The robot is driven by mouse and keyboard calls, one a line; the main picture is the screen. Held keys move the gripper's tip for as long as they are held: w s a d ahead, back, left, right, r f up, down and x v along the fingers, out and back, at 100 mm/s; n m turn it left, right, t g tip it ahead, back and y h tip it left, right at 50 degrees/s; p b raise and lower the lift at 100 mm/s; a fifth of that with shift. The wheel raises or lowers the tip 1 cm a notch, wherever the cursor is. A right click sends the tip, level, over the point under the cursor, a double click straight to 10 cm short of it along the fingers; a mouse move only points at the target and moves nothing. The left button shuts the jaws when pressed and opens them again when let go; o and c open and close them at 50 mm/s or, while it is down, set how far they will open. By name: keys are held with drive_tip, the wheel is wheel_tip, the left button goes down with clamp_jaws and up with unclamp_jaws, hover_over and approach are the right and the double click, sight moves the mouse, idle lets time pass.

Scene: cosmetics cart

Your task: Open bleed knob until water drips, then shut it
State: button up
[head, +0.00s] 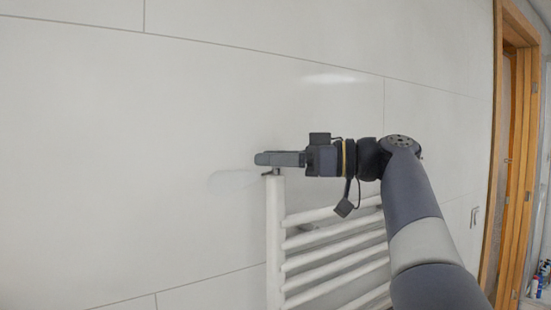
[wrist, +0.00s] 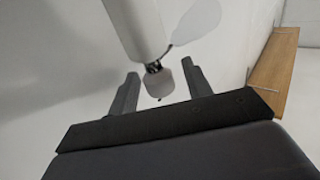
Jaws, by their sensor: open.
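The white towel radiator (head: 275,235) stands against the wall, and its end post (wrist: 137,28) enters the wrist view from the top. A small pale grey bleed knob (wrist: 158,84) sits on a dark metal stem at the end of this post. My gripper (head: 268,159) is level across the post's top in the head view and hides most of the knob there. In the wrist view my gripper (wrist: 161,70) is open, with one finger on each side of the knob and a gap on both sides. I see no clear water drop.
Large pale tiles (head: 150,120) cover the wall close behind the radiator. White rungs (head: 335,262) run right from the post, below my arm. A pale oval patch (head: 232,180) shows beside the post. A wooden door frame (head: 515,150) stands at the far right.

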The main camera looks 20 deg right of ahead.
drive_tip(key=shift+d, duration=0.1)
drive_tip(key=v, duration=1)
drive_tip(key=shift+d+b, duration=0.25)
drive_tip(key=shift+b, duration=0.05)
drive_tip(key=shift+s, duration=0.15)
idle(0.9)
